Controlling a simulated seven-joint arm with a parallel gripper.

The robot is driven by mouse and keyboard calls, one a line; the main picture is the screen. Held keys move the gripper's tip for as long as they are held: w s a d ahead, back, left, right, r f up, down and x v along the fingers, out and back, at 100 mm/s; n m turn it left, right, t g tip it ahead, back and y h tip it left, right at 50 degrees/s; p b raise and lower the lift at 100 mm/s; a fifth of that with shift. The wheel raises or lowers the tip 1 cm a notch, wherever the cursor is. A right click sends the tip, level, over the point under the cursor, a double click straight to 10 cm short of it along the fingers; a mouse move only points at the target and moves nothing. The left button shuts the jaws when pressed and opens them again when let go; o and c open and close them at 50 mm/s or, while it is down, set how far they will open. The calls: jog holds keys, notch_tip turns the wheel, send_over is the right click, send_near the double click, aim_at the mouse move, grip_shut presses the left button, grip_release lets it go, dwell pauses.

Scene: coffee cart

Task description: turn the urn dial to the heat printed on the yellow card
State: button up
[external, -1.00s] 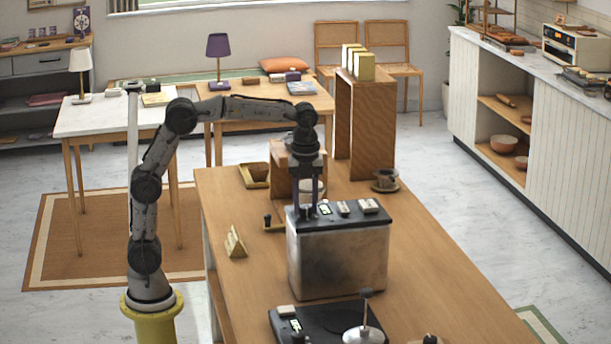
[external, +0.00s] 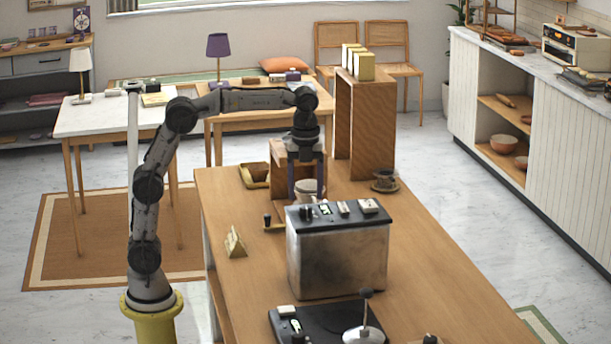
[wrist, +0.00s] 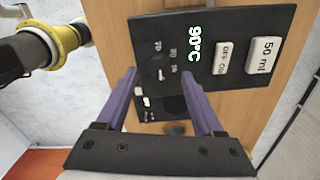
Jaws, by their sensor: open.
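The urn (external: 337,262) is a metal box with a dark top on the wooden counter. Its small dark dial (external: 307,212) is at the left of that top, beside a lit display and pale buttons. My gripper (external: 306,202) is open and empty, just above the dial end of the urn. Its purple fingers (wrist: 170,105) are spread apart.
A black base with a pale-topped stand (external: 362,325) sits in front of the urn. A pale cup (external: 309,188), a wooden stand and a dark dripper (external: 385,180) are behind it. The counter right of the urn is clear.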

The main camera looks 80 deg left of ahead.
aim_at(305, 206)
notch_tip(305, 206, up, 10)
dwell(0.4)
dwell(0.3)
jog(key=s+r+t, duration=0.1)
jog(key=s+r, duration=0.4)
jog(key=s, duration=0.2)
jog(key=s+a+f+n+t, duration=0.2)
jog(key=s+f+n, duration=0.25)
jog(key=s, duration=0.55)
jog(key=s+f+n+t, duration=0.1)
jog(key=s+f+n, duration=0.2)
jog(key=f+n, duration=0.5)
jog(key=s+f+n+t, duration=0.1)
jog(key=s+f+n, duration=0.3)
jog(key=f+n, duration=0.3)
notch_tip(305, 206, down, 3)
jog(key=shift+s+r+n+t, duration=0.1)
jog(key=shift+s+n+t, duration=0.1)
jog(key=shift+n+t, duration=0.15)
